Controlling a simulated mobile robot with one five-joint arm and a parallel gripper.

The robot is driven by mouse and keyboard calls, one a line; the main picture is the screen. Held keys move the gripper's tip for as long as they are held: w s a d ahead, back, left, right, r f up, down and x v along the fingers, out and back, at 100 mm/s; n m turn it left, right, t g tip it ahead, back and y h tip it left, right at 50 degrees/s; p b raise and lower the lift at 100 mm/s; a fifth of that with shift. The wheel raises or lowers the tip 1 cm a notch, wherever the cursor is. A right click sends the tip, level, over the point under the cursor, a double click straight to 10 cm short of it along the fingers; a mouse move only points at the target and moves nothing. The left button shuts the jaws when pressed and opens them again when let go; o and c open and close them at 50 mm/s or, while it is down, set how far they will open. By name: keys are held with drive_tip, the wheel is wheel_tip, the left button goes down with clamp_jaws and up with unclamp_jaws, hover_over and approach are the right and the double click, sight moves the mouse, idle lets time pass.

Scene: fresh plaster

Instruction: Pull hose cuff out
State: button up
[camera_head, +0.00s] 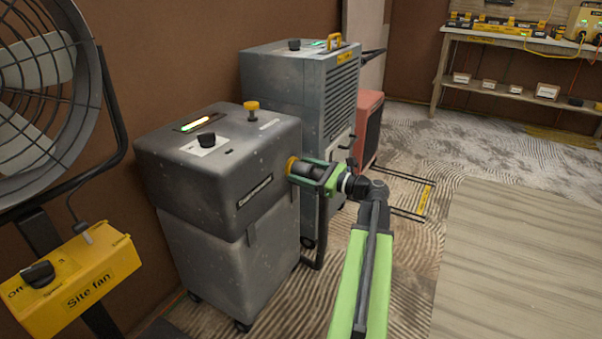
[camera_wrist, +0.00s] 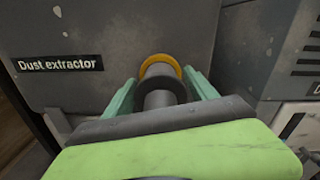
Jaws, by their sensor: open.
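The dust extractor (camera_head: 217,180) is a grey box on castors, left of centre in the head view; its labelled face (camera_wrist: 75,40) fills much of the wrist view. A dark hose cuff (camera_wrist: 160,85) sits in a yellow-orange ring (camera_wrist: 178,62) on that face. The ring (camera_head: 292,165) also shows in the head view. My gripper (camera_head: 308,172) is open, its green fingers on both sides of the cuff. In the wrist view my gripper (camera_wrist: 160,92) straddles the cuff. I cannot tell whether the fingers touch it.
A dehumidifier-like grey unit (camera_head: 300,85) stands close behind the extractor, with a red unit (camera_head: 368,130) beyond. A site fan control box (camera_head: 75,280) is at the left. A workbench (camera_head: 510,45) stands at the back right.

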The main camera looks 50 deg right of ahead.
clamp_jaws()
idle(0.3)
drive_tip(key=shift+a, duration=0.15)
